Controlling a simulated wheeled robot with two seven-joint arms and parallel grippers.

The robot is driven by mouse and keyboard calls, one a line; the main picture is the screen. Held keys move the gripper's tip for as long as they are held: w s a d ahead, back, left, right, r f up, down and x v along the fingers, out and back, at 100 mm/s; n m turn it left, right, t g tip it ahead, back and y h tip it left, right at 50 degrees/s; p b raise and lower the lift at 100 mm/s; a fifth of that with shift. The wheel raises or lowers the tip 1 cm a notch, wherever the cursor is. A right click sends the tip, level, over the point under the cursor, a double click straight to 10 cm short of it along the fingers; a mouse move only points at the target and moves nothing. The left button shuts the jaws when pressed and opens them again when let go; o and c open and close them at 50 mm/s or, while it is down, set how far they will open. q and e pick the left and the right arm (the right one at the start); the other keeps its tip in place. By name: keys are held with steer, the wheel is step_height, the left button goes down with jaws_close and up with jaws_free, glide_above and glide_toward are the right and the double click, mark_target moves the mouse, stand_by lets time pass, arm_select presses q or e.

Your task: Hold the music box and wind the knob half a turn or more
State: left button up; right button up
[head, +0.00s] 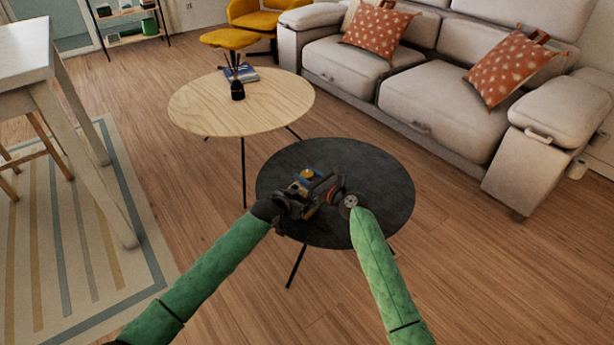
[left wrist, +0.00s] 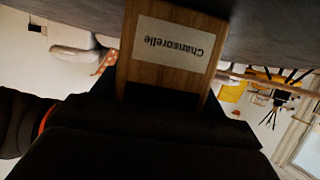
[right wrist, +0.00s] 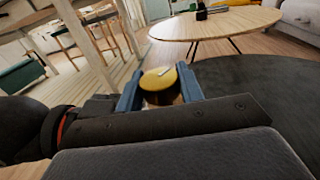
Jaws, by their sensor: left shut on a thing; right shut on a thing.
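The music box (left wrist: 172,50) is a small wooden box with a pale label, which appears upside down and seems to read "Chanterelle" in the left wrist view. My left gripper (left wrist: 165,95) is shut on it. In the head view the box is mostly hidden by the grippers over the dark round table. The knob (right wrist: 160,80) is a round yellow, brass-like cap with a light mark on top. It also shows in the head view (head: 307,173). My right gripper (right wrist: 160,90) is shut on it, with blue fingertips on both sides.
The dark round table (head: 385,190) is otherwise clear. A pale wooden round table (head: 200,110) behind it holds a book (head: 243,73) and a small dark object (head: 238,90). A grey sofa (head: 430,100) stands at the back right.

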steer(key=shift+a+m+t+h, duration=0.1)
steer(key=shift+m+t+h, duration=0.7)
steer(key=shift+h, duration=0.5)
steer(key=o, duration=1)
steer(key=shift+c, duration=0.2)
steer(key=v, duration=1.2)
steer(key=shift+f, duration=0.2)
